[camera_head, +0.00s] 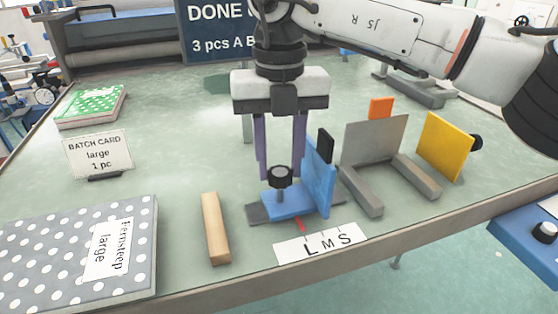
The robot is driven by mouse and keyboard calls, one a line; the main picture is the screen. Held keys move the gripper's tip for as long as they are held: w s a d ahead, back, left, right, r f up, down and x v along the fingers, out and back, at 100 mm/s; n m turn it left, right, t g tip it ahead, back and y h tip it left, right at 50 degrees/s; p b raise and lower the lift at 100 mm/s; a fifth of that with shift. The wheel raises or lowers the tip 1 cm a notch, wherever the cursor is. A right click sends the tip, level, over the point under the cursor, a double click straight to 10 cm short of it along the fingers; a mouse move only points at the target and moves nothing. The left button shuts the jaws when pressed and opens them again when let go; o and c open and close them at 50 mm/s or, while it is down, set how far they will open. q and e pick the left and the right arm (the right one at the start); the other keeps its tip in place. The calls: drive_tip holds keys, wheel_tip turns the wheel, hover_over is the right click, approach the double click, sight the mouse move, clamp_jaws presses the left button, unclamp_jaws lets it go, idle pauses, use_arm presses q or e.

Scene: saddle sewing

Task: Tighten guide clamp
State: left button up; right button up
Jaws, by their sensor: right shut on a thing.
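The guide clamp is a blue angled block (290,203) with a black knob (279,174) on top, standing on a dark flat base strip (339,196) near the table's front edge. A red pointer (300,223) sticks out toward a white scale card (321,243) marked L M S; it lies nearest the L. My right gripper (280,172) comes down from above, with its purple fingers on either side of the knob and shut on it. The fingertips are partly hidden behind the knob and the blue upright plate. My left gripper is not in view.
A wooden bar (215,228) lies left of the clamp. A grey bracket (374,140), yellow plate (445,146) and orange block (381,108) stand to the right. A batch card (98,153) reads "large, 1 pc". A dotted grey stack (50,255) and green stack (91,104) lie left.

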sight(280, 170)
drive_tip(key=shift+m, duration=0.4)
drive_tip(key=o, duration=1.1)
drive_tip(key=shift+c, duration=0.2)
wheel_tip(280, 170, up, 10)
drive_tip(key=shift+r+p, duration=0.15)
drive_tip(key=shift+p, duration=0.25)
